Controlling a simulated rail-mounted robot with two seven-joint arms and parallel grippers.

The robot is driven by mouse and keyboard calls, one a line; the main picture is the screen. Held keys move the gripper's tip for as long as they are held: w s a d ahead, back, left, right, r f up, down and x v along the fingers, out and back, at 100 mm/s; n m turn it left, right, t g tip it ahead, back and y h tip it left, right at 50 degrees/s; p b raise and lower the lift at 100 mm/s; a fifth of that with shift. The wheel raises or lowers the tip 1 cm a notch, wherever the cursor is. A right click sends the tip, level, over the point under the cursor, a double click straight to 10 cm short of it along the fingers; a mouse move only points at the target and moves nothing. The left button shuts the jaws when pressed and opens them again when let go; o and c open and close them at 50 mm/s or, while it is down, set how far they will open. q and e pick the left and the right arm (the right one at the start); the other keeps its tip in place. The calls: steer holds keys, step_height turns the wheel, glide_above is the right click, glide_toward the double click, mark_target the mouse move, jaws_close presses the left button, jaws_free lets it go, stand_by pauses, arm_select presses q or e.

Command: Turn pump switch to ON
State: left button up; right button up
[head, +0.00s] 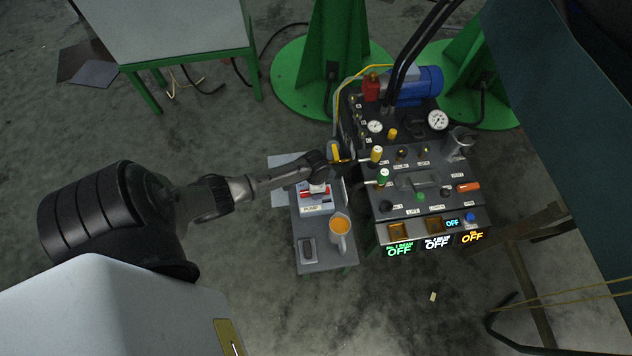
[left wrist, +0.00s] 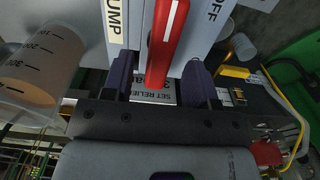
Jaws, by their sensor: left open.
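The pump switch is a red lever with a white stripe (head: 316,194) on a grey box beside the control panel, just above the PUMP label (head: 313,209). In the left wrist view the red lever (left wrist: 167,40) stands between the two dark fingers of my left gripper (left wrist: 158,80). The fingers are apart, one on each side of the lever; I cannot tell whether either touches it. The word OFF (left wrist: 212,12) shows to the right of the lever. In the head view my left gripper (head: 318,184) is over the switch and hides part of it. My right gripper is not in view.
A beaker of orange liquid (head: 340,226) stands on the grey box (head: 325,264) close to the switch; it also shows in the left wrist view (left wrist: 30,75). The control panel (head: 430,200) with knobs, gauges and lit OFF displays is to the right.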

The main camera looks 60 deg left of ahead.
arm_select(q)
steer(key=shift+f+b, duration=0.55)
steer(key=shift+f, duration=0.75)
steer(key=c, duration=0.9)
